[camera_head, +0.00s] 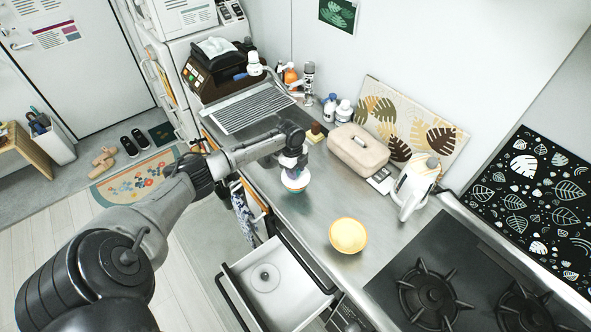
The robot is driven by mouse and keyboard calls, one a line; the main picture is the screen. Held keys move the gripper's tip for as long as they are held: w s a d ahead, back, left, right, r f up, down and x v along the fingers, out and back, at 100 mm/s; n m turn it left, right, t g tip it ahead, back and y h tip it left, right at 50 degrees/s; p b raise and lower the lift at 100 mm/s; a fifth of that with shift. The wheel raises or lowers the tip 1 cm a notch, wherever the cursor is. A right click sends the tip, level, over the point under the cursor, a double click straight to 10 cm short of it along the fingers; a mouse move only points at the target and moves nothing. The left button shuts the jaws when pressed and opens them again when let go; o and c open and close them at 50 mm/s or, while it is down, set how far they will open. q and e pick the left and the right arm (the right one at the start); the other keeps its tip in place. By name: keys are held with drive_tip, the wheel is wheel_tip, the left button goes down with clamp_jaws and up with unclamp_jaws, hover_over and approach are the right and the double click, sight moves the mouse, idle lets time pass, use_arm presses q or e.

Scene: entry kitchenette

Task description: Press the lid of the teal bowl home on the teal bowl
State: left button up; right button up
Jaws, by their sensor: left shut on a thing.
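The teal bowl (296,187) is small in the head view and stands on the steel counter, left of the yellow bowl. Its rim shows white and orange, with a thin teal band. My left gripper (296,166) is directly above it, pointing down, and is shut on what appears to be the lid of the teal bowl (298,174), a small purplish piece at the bowl's top. The gripper hides much of the lid, so I cannot tell whether it sits level or touches the rim all round. My right gripper is not in view.
A yellow bowl (348,236) stands on the counter nearer the stove (428,290). A beige bread box (358,149) and a white kettle (414,186) stand along the back. A drawer (268,279) is pulled open below the counter. The counter between the two bowls is clear.

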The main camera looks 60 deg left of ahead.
use_arm(q)
drive_tip(key=shift+f+b, duration=0.45)
drive_tip(key=shift+f, duration=0.3)
drive_tip(key=o, duration=1)
wheel_tip(320, 180, up, 14)
drive_tip(key=a+b, duration=0.1)
drive_tip(key=b, duration=0.1)
drive_tip(key=shift+s+a+f, duration=0.15)
drive_tip(key=shift+s+a, duration=0.1)
drive_tip(key=shift+s, duration=0.1)
